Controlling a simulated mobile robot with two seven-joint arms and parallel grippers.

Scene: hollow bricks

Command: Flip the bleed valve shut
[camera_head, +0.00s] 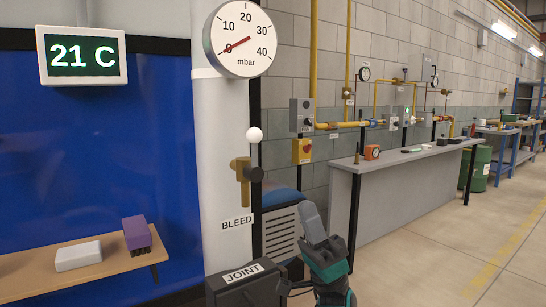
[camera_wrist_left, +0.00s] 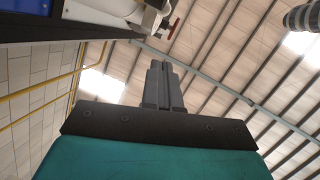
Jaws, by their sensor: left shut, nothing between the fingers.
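The brass bleed valve (camera_head: 242,170) sits on the front of a white column, above a "BLEED" label (camera_head: 236,222). Its lever stands upright and ends in a white ball knob (camera_head: 254,135). My left gripper (camera_head: 311,208) is to the right of the valve and lower in the head view, apart from it, with its fingers pointing up. In the left wrist view the fingers (camera_wrist_left: 160,66) are together with nothing between them. The bleed valve cannot be made out clearly in the wrist view. My right gripper is not in view.
A round mbar gauge (camera_head: 239,40) tops the white column (camera_head: 209,150), its needle near 0. A dark "JOINT" box (camera_head: 243,285) stands below. A grey counter (camera_head: 405,165) stands right.

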